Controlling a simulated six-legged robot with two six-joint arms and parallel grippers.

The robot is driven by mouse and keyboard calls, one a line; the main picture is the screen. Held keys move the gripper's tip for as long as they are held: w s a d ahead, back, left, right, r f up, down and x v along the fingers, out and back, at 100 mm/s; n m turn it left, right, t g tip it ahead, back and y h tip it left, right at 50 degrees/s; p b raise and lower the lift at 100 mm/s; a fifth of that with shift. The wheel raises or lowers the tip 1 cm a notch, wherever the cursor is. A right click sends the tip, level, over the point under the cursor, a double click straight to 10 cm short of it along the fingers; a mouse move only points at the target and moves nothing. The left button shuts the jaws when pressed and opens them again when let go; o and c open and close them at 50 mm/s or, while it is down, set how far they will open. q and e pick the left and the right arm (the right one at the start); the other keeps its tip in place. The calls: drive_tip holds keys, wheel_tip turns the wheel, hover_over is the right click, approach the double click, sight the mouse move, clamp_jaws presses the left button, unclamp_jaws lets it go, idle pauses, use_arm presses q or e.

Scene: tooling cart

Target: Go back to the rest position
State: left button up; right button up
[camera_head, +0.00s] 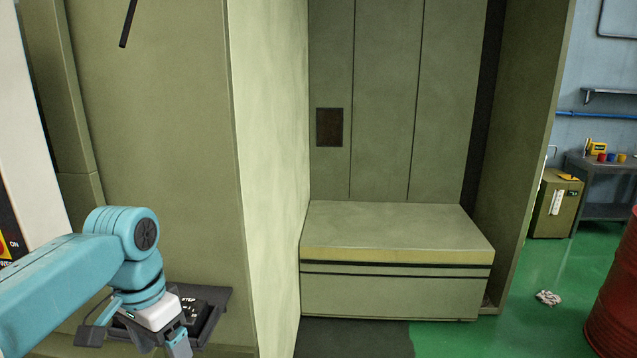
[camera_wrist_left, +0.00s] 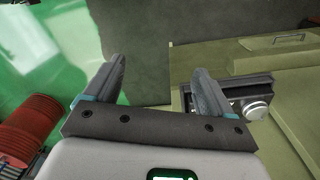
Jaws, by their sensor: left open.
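My blue left arm comes in from the left in the head view. My left gripper (camera_head: 178,345) hangs low at the bottom edge, in front of a dark control shelf (camera_head: 212,306) on the green-grey cabinet. Part of the gripper is cut off by the frame's bottom edge. In the left wrist view its two grey fingers (camera_wrist_left: 160,75) stand apart with nothing between them. My right gripper is in neither view.
A green-grey bench-like box (camera_head: 395,295) stands in the recess. A red drum (camera_head: 615,290) is at the right edge, with a crumpled white rag (camera_head: 548,298) on the green floor. A dark panel with a round silver knob (camera_wrist_left: 257,109) lies right of the fingers.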

use_arm(q)
drive_tip(key=s+d+f+n+h, duration=0.1)
drive_tip(key=d+f, duration=0.3)
drive_tip(key=f, duration=1)
drive_tip(key=s+d+f+n+h, duration=0.15)
drive_tip(key=d+f, duration=0.25)
drive_tip(key=f, duration=1.1)
drive_tip(key=s+d+f+n, duration=0.2)
drive_tip(key=s+f, duration=0.4)
drive_tip(key=s, duration=0.2)
drive_tip(key=s+d+f+n+h, duration=0.1)
drive_tip(key=s+f+n, duration=0.1)
drive_tip(key=s+f, duration=0.5)
drive_tip(key=shift+s+d+n, duration=0.35)
drive_tip(key=shift+s+d, duration=0.05)
drive_tip(key=shift+s, duration=0.85)
drive_tip(key=shift+w, duration=0.1)
